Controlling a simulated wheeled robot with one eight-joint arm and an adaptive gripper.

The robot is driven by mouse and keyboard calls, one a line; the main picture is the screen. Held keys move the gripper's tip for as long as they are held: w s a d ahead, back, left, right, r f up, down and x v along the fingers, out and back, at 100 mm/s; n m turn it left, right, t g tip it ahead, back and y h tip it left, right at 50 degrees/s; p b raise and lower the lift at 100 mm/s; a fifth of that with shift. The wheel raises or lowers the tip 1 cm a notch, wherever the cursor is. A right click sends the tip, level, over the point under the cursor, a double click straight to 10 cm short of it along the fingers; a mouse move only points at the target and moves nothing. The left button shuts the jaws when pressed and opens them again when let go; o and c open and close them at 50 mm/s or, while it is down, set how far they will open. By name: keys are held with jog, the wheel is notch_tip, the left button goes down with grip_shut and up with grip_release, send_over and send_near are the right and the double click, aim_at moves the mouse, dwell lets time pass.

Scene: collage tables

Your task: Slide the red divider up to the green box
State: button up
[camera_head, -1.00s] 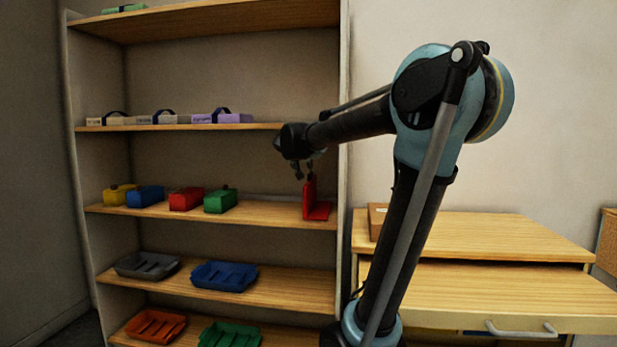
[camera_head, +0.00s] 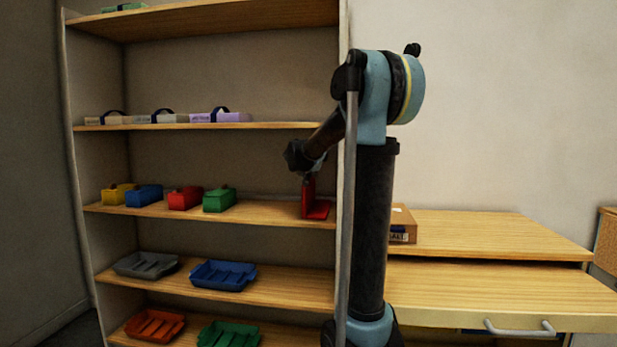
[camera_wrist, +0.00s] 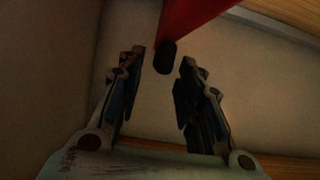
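The red divider (camera_head: 309,199) stands upright on its flat foot near the right end of the shelf with the coloured boxes. The green box (camera_head: 219,199) sits on the same shelf to its left, with bare shelf between them. My gripper (camera_head: 309,177) is just above the divider's top edge, partly hidden by my arm in the head view. In the wrist view my gripper (camera_wrist: 160,92) has its fingers apart with a gap between them. The red divider (camera_wrist: 187,22) and a dark knob (camera_wrist: 166,56) on its end show just beyond the fingertips.
Red (camera_head: 185,198), blue (camera_head: 144,196) and yellow (camera_head: 117,195) boxes stand left of the green one. The shelf above holds strapped boxes (camera_head: 220,117). Trays (camera_head: 223,275) lie below. The shelf's right upright (camera_head: 343,160) is close to my arm.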

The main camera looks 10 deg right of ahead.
jog(key=shift+x, duration=1.6)
grip_shut()
